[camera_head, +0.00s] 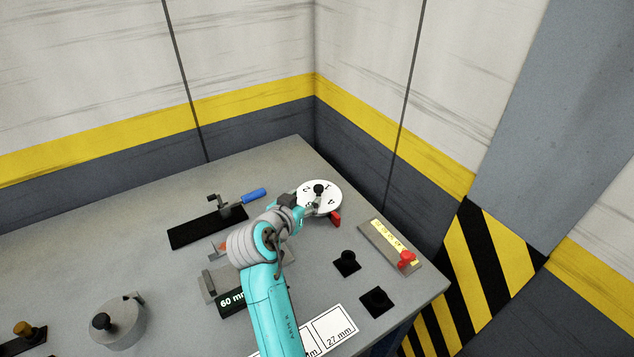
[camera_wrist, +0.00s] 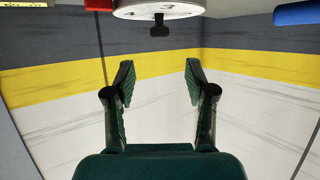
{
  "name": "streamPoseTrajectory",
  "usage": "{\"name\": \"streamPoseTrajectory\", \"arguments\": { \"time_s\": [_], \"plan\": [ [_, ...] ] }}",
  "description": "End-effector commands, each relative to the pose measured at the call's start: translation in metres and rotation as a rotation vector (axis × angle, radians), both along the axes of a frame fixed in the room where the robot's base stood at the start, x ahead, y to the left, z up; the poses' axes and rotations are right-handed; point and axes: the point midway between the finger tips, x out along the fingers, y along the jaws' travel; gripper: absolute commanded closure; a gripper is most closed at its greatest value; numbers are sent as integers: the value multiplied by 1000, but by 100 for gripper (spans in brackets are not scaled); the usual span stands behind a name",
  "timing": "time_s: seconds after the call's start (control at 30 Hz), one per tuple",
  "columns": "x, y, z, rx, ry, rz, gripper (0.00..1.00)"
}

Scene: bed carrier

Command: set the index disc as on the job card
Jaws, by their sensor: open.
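The white index disc (camera_head: 331,195) lies at the back of the bench with a black knob (camera_head: 319,188) on top. Digits show on its face, some hidden by my gripper. A red pointer (camera_head: 336,220) sits at its near edge. A white card (camera_head: 337,328) marked "27 mm" lies at the front, partly hidden by my arm; I cannot tell if it is the job card. My gripper (camera_wrist: 159,80) is open and empty. In the wrist view the disc (camera_wrist: 150,11) and its knob (camera_wrist: 160,29) are beyond the fingertips, apart from them.
A blue-handled clamp (camera_head: 252,195) is behind my arm, by a black strip (camera_head: 197,231). Right are two black knobs (camera_head: 346,262) and a plate with a red knob (camera_head: 406,259). A grey round part (camera_head: 118,322) stands front left. Walls close the back.

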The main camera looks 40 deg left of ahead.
Motion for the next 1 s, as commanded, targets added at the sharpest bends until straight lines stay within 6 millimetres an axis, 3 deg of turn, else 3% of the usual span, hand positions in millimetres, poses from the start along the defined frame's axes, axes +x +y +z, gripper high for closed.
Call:
{"name": "streamPoseTrajectory", "arguments": {
  "time_s": [0.5, 1.0],
  "plan": [
    [75, 19, -32, -2, 1, -1, 45],
    [86, 22, -37, 0, 0, 0, 45]
  ]
}}
